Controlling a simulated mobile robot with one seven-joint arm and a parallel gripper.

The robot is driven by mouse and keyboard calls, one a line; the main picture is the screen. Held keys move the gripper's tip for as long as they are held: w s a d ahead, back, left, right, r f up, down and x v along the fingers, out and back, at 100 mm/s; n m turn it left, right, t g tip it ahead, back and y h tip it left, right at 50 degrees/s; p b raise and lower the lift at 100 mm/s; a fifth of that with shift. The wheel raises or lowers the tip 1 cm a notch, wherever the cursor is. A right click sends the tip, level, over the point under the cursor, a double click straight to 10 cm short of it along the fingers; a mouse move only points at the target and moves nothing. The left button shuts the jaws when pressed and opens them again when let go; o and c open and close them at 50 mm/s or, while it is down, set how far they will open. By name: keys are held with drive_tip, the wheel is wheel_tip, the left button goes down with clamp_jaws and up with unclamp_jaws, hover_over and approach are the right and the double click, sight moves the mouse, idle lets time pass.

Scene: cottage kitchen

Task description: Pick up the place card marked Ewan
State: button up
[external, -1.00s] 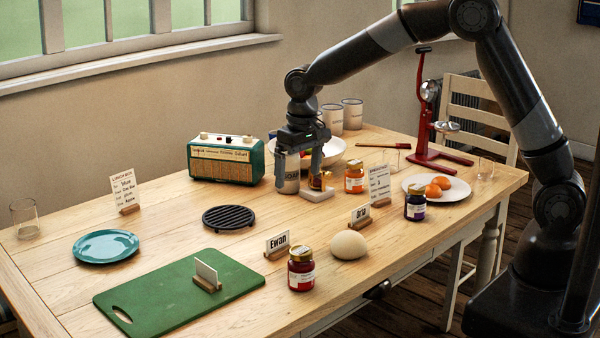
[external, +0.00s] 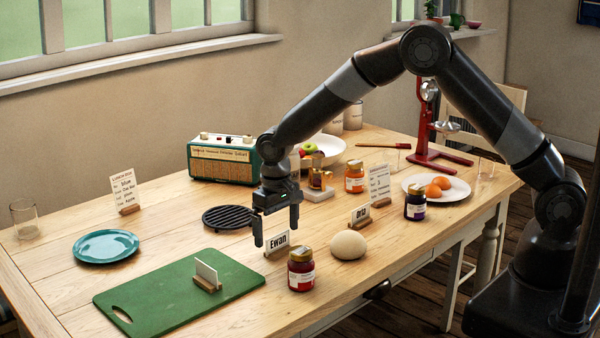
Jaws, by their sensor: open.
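The place card marked Ewan (external: 278,243) stands upright in a small wooden holder on the table, behind the red jam jar. My gripper (external: 276,236) points down at the card, its two fingers apart and empty. In the picture the fingertips come down on either side of the card's upper part; I cannot tell from this view whether they touch it or how far in front or behind they are. A second card, marked Orla or similar (external: 361,215), stands to the right. A third card (external: 206,271) stands on the green board with its writing hidden.
A red jam jar (external: 301,271) and a pale round ball of dough or similar (external: 348,245) stand close to the Ewan card. A black trivet (external: 228,217), a green cutting board (external: 150,298) and a teal plate (external: 106,246) lie to the left. A radio (external: 222,160) stands behind.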

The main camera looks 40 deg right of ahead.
sight(278, 249)
drive_tip(key=f, duration=0.4)
drive_tip(key=shift+w+d+f, duration=0.15)
drive_tip(key=shift+d, duration=0.15)
drive_tip(key=c, duration=1.1)
